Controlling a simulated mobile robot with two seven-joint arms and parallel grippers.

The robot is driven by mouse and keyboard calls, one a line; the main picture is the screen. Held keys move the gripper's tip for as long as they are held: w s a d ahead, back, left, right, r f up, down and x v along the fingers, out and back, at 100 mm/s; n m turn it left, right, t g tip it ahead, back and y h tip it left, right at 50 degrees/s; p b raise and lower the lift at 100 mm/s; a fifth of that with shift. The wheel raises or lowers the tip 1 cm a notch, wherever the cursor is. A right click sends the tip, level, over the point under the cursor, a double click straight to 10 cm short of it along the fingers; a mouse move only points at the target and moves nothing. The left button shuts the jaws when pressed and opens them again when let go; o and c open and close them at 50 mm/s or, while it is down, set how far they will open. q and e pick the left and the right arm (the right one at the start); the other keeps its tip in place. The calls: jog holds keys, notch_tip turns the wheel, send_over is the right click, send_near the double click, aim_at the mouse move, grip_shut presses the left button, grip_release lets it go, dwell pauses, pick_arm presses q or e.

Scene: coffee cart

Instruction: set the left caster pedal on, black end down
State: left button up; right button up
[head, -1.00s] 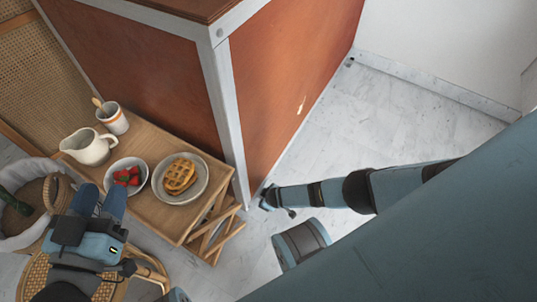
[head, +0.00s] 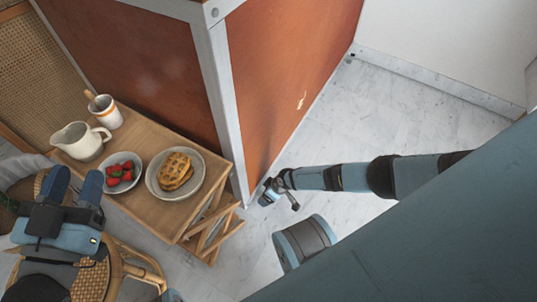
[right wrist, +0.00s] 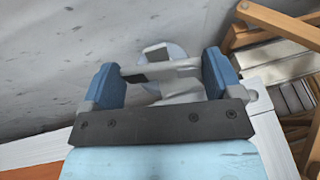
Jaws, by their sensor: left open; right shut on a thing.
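My right gripper (head: 268,192) is low at the foot of the orange cart's near corner post. In the right wrist view its two blue fingers (right wrist: 163,72) stand apart on either side of a pale bar, which spans between them and seems to be part of the caster pedal (right wrist: 185,65). A small dark part (right wrist: 140,78) shows by the left finger. A round grey caster part shows behind the bar. I cannot tell the pedal's tilt. In the head view the gripper hides the caster. My left gripper (head: 73,180) is open and empty, above a woven stool.
The orange cart (head: 285,75) has a pale metal corner post. A wooden side table (head: 130,205) beside it bears a waffle plate (head: 152,191), strawberries (head: 121,173), a pitcher (head: 83,140) and a cup (head: 106,112). A rattan stool (head: 130,252) stands below. The marble floor (head: 400,115) at right is clear.

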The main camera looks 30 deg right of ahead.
pick_arm(q)
jog(key=shift+d+f, duration=0.1)
pick_arm(e)
jog(key=shift+s+d+g+y, duration=0.1)
jog(key=shift+d+g+y, duration=0.1)
jog(key=shift+g+y, duration=0.1)
dwell(0.4)
jog(key=o, duration=0.7)
pick_arm(q)
jog(key=shift+f, duration=0.1)
pick_arm(e)
jog(key=shift+o, duration=0.2)
pick_arm(q)
jog(key=shift+s+d+r+n+g+y+p, duration=0.1)
jog(key=shift+s+d+r+n+y+p, duration=0.15)
jog(key=shift+s+r+n+p, duration=0.85)
jog(key=shift+w+d+f+n+g+y+p, duration=0.15)
jog(key=shift+d+n+p, duration=0.25)
jog(key=shift+p, duration=1.5)
jog(key=shift+s+d+r+n+g+y+p, duration=0.15)
jog(key=shift+s+r+n+p, duration=0.5)
jog(key=shift+p, duration=0.85)
pick_arm(e)
jog(key=v, duration=1.3)
jog(key=shift+d+r, duration=0.2)
jog(key=shift+r, duration=0.1)
pick_arm(q)
jog(key=shift+w, duration=0.15)
pick_arm(e)
jog(key=shift+s, duration=0.15)
